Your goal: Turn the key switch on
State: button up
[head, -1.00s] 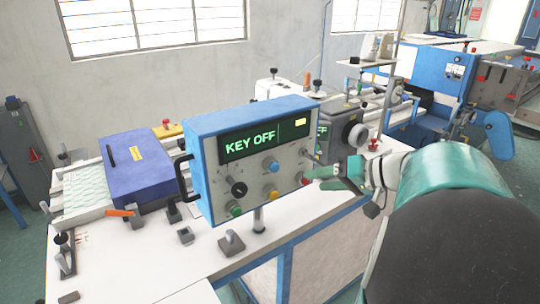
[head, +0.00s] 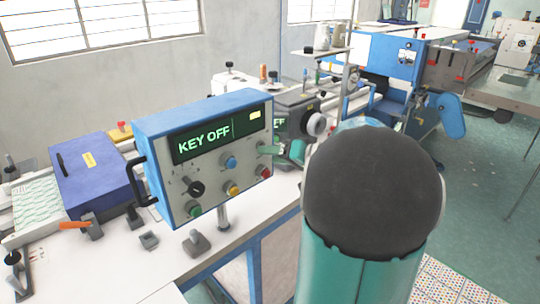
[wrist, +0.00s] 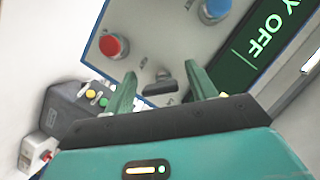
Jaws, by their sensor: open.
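The control panel (head: 207,150) is a blue and grey box with green display text reading KEY OFF. It also shows in the wrist view (wrist: 170,40). A dark key switch (wrist: 164,88) stands out from the panel face near the red button, between my two finger lines in the wrist view. My gripper (wrist: 160,76) is open, its green fingers on either side of the switch. I cannot tell if they touch it. In the head view my gripper (head: 270,149) is at the panel's right end and hides the switch there.
The panel carries a red button (head: 263,172), a blue button (head: 230,162), a yellow button (head: 233,188), a green button (head: 195,210) and a black knob (head: 196,188). The white worktable (head: 110,255) is below. A grey machine (head: 300,115) stands close behind the panel's right end.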

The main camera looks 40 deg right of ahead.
jog(key=shift+x, duration=0.8)
jog(key=c, duration=1)
